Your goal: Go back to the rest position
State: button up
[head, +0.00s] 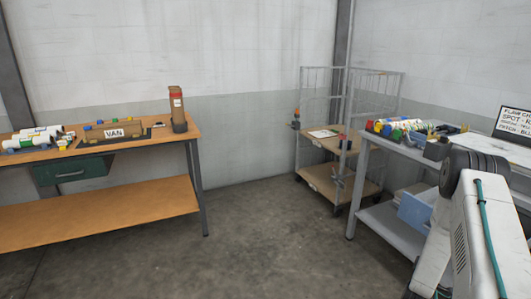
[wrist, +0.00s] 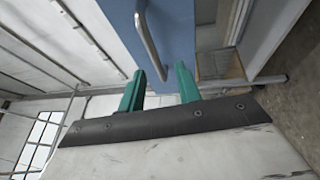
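My gripper (wrist: 160,70) shows in the wrist view with two green fingers standing apart. I see nothing held between them. Beyond the fingertips is a blue panel (wrist: 178,28) with a curved metal handle (wrist: 148,40). I cannot tell whether a finger touches it. In the head view my arm stands at the lower right, and the gripper itself is not visible there.
A grey workbench (head: 372,150) with rolls on top and a blue bin (head: 415,212) below stands right, close to my arm. A shelved cart (head: 318,179) stands behind it. A wooden bench (head: 90,225) is at left. The floor (head: 270,240) between is clear.

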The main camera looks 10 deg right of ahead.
jog(key=s+a+f+m+g+y, duration=0.1)
jog(key=a+f+m+g+y, duration=0.35)
jog(key=f+y, duration=0.4)
jog(key=a+r+m+g+y, duration=0.1)
jog(key=a+m+g+y, duration=0.1)
jog(key=a, duration=0.3)
jog(key=s+a+r+m+g+y, duration=0.25)
jog(key=s+a+r, duration=0.25)
jog(key=a+r, duration=0.6)
jog(key=s+a+r+m+g+y, duration=0.1)
jog(key=s+a+r+g+y, duration=0.3)
jog(key=a+r, duration=0.7)
jog(key=s+a+r+t, duration=0.1)
jog(key=s+a+r, duration=0.3)
jog(key=s+r, duration=0.2)
jog(key=s+a+r+n+h, duration=0.1)
jog(key=s+a+r, duration=0.2)
jog(key=s+r, duration=0.4)
jog(key=s+a+r+n+t, duration=0.1)
jog(key=s+a+r, duration=0.3)
jog(key=s+r, duration=0.2)
jog(key=shift+s+a+r+t, duration=0.3)
jog(key=shift+s+a+r, duration=0.05)
jog(key=shift+r, duration=0.25)
